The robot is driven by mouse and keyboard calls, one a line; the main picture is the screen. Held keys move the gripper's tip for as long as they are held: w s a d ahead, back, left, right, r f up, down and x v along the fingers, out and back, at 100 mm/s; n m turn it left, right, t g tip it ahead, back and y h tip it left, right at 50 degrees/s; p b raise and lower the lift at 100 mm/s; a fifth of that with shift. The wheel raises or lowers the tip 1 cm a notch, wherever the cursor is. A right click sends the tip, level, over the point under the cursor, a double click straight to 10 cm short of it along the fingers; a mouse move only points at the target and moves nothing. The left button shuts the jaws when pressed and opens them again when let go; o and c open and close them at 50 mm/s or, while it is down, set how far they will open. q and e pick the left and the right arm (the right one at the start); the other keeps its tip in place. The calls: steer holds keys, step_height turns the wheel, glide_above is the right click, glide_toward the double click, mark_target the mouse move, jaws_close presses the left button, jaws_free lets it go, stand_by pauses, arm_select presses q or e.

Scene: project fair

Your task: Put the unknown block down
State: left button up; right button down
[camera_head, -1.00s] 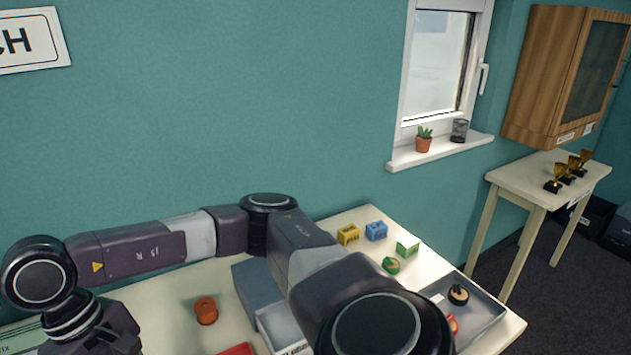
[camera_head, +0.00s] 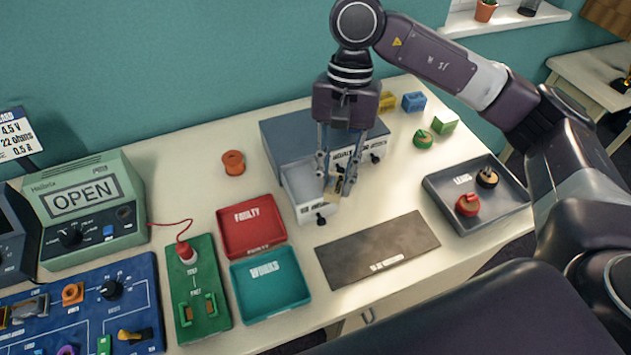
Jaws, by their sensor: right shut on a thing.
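My right gripper (camera_head: 333,188) points down at the front of the grey drawer box (camera_head: 285,140), over or beside its pulled-out light drawer (camera_head: 303,186). It is shut on a small tan block (camera_head: 335,197), mostly hidden between the fingers. I cannot tell whether the block touches the drawer. A dark grey labelled mat (camera_head: 376,262) lies bare on the table in front and to the right. A red FAULTY tray (camera_head: 232,245) and a teal WORKS tray (camera_head: 250,309), both empty, lie to the left. My left gripper is not in view.
A grey LEADS tray (camera_head: 510,209) holds round red and black pieces at the right. Yellow, blue and green blocks (camera_head: 445,122) stand at the back. A green test board (camera_head: 212,325), a blue board and a meter fill the left. An orange spool (camera_head: 233,162) stands behind the trays.

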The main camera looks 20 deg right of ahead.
steer(key=w+r+m+t+y+b, duration=0.15)
steer(key=w+m, duration=0.25)
steer(key=m, duration=0.5)
step_height(320, 180, up, 5)
steer(key=m+t+h+b, duration=0.1)
steer(key=m+t+b, duration=0.15)
steer(key=m, duration=0.85)
glide_above(307, 197)
steer(key=shift+t, duration=0.3)
steer(key=f+p, duration=0.1)
steer(key=f, duration=0.5)
steer(key=f+p, duration=0.2)
steer(key=f, duration=0.5)
steer(key=f+p, duration=0.1)
steer(key=f, duration=0.5)
steer(key=shift+s+d+f, duration=0.3)
steer(key=shift+s+f, duration=0.05)
steer(key=shift+s, duration=0.05)
steer(key=shift+f, duration=0.15)
steer(key=shift+f, duration=0.1)
steer(key=c, duration=2.2)
jaws_free()
steer(key=shift+o, duration=1.1)
